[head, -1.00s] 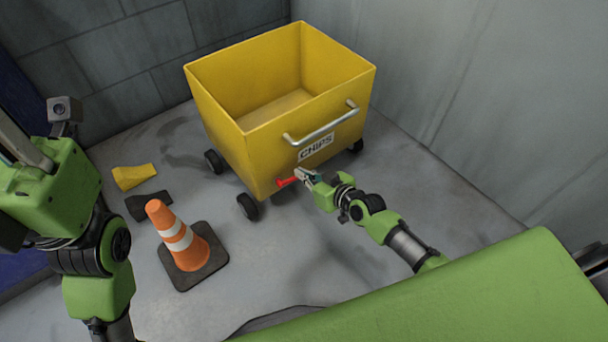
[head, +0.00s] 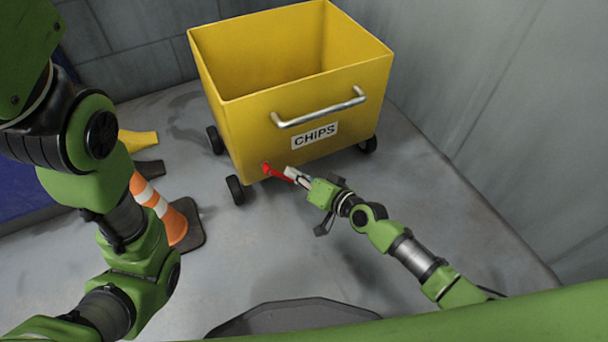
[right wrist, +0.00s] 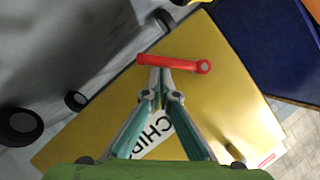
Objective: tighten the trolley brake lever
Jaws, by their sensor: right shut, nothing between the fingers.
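The yellow trolley (head: 300,100) with the CHIPS label stands by the back wall. Its red brake lever (head: 278,173) sits low on the front face, near the left corner. The lever slopes down to the right from its pivot. My right gripper (head: 291,174) is shut and empty, with its tips at the lever's free part. In the right wrist view the shut fingertips (right wrist: 160,85) lie right against the side of the red lever (right wrist: 172,63), or very close; contact is hard to tell. My left arm crosses the left side; its gripper is out of view.
A silver handle (head: 320,110) juts from the trolley front above the label (head: 315,136). An orange and white cone (head: 172,225) stands at left, partly hidden by my left arm. A yellow piece (head: 138,141) lies behind it. The floor right of the trolley is clear.

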